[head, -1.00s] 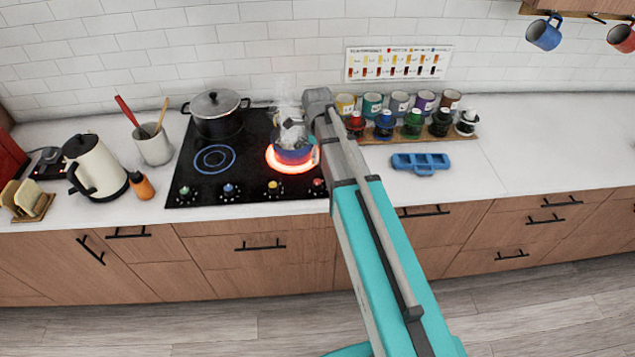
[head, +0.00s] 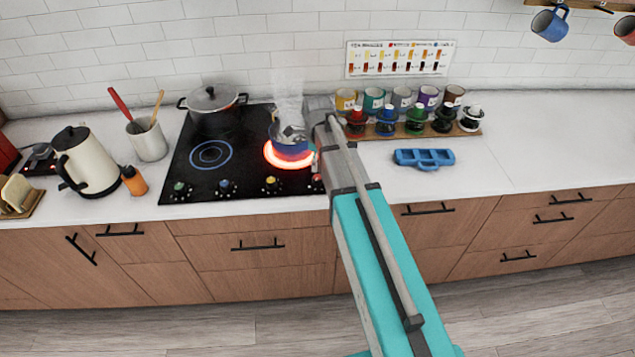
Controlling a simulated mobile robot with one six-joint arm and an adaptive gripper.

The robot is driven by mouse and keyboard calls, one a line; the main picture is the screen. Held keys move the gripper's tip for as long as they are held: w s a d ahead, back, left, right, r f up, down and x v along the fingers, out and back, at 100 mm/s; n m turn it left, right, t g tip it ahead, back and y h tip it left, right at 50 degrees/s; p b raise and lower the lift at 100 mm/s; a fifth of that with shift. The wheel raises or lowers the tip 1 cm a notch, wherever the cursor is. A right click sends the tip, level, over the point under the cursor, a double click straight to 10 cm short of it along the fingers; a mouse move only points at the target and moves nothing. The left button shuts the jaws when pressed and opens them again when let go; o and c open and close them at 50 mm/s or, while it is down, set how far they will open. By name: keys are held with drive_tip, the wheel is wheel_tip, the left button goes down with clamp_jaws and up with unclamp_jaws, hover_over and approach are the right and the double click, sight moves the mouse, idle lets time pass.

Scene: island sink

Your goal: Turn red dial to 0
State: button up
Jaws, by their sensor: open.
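The red dial (head: 317,184) is at the right end of the row of knobs on the cooktop's front edge, close against the left side of my arm and partly hidden by it. Its number setting is too small to read. The burner (head: 270,156) at the right glows orange-red. A blue pot (head: 289,149) stands on it with steam rising and a grey shape, not clearly told, at its top. My arm reaches up over the counter and bends just right of the pot. My gripper cannot be made out; the arm seems to hide it.
The black cooktop (head: 178,188) also carries a lidded pot (head: 214,110) and green, blue and yellow dials. A kettle (head: 88,160) and orange bottle (head: 134,181) stand left. A blue tray (head: 424,159) and rack of jars (head: 466,130) lie right. The far-right counter is clear.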

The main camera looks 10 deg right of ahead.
sight(318, 177)
drive_tip(key=shift+f+b, duration=3.55)
drive_tip(key=shift+f, duration=0.3)
drive_tip(key=shift+c, duration=0.3)
drive_tip(key=c, duration=1.1)
